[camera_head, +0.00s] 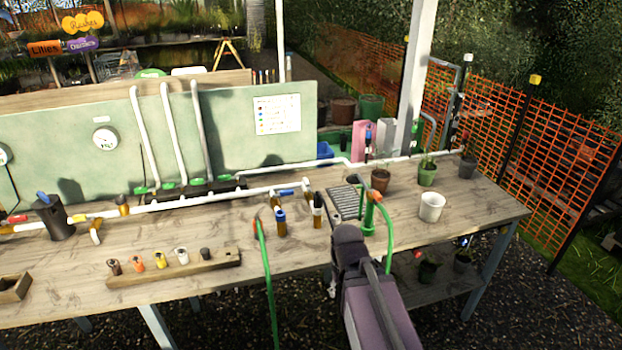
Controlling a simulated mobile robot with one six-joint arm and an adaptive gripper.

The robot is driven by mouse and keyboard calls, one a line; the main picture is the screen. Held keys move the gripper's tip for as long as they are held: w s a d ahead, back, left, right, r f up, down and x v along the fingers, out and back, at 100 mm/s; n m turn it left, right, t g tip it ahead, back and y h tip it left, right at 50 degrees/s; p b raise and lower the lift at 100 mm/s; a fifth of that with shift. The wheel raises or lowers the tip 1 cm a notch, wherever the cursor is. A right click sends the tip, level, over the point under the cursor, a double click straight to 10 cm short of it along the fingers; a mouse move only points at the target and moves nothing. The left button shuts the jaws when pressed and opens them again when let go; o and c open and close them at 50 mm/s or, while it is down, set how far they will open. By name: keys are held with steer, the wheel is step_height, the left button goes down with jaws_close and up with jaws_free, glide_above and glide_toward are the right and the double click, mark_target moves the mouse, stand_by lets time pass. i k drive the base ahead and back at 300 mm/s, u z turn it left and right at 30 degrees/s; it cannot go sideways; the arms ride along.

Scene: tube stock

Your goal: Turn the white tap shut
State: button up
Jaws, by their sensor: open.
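I cannot clearly make out a white tap handle. White pipework (215,194) runs along the bench and carries small coloured handles: red (17,218) at far left, yellow (79,218) beside a dark canister, and blue (287,192) near its right end. My gripper (350,245) is at the dark end of my arm, over the bench's front edge, right of and nearer than these fittings. It is open, with its fingers mostly hidden, and appears apart from the pipework.
A green hose (266,275) hangs over the front edge. A green stand (369,212) with a hose is close beside my arm. A wooden rack (215,262) holds several coloured-capped pieces. A white pot (432,207) stands at right. Bare bench lies around the pot.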

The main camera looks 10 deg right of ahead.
mark_target(305, 181)
steer(key=i, duration=0.4)
steer(key=u, duration=0.05)
steer(key=k, duration=1.3)
steer(key=z, duration=0.35)
steer(key=i, duration=1.6)
steer(key=u, duration=0.25)
